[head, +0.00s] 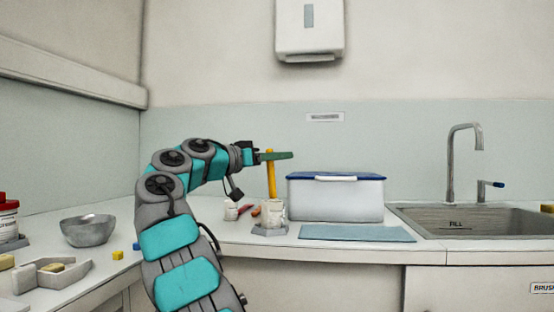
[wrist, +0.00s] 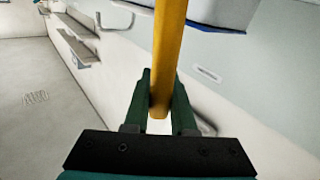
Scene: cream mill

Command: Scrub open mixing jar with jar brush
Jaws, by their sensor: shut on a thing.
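My gripper (head: 277,156) has green fingers, shut on the yellow handle (head: 271,180) of the jar brush. The handle stands nearly upright and also shows between the fingers in the wrist view (wrist: 168,50). Its lower end meets the mouth of a whitish jar (head: 272,213) on the counter. The bristles are hidden, and I cannot tell whether they are inside the jar or behind it. The jar stands upright on a grey base (head: 270,230). The jar does not show clearly in the wrist view.
A white bin with a blue lid (head: 335,198) stands close right of the jar. A blue mat (head: 357,233) lies before it, and a sink (head: 470,220) is farther right. A small cup (head: 231,211) stands left of the jar. A metal bowl (head: 89,230) sits on the left counter.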

